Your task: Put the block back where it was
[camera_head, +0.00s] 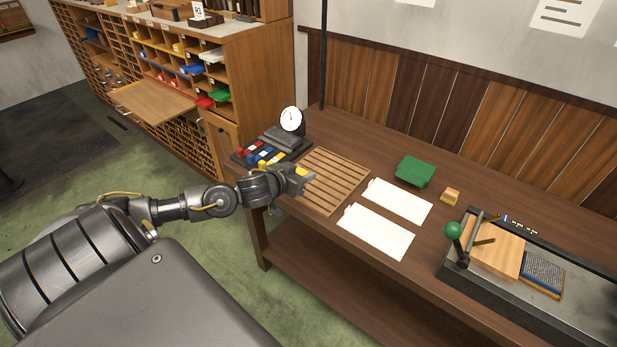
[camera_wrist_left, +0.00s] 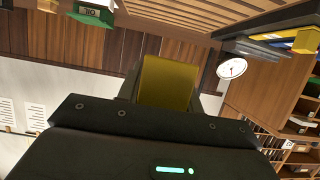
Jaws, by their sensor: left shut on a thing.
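My left gripper (camera_head: 300,180) is shut on a yellow block (camera_wrist_left: 166,82). It holds the block over the left edge of the slatted wooden board (camera_head: 345,170); the height above the slats is hard to tell. In the head view only a small yellow part of the block shows at the fingertips. In the left wrist view the block fills the space between the fingers. A dark rack (camera_head: 299,150) with red, blue and yellow blocks stands just behind and left of the gripper. My right gripper is not in view.
A round white dial (camera_head: 291,119) stands behind the rack. Two white sheets (camera_head: 398,200), a green box (camera_head: 414,171) and a small wooden block (camera_head: 450,196) lie to the right. A press with a green knob (camera_head: 453,230) is at far right. A pigeonhole cabinet (camera_head: 255,75) stands behind left.

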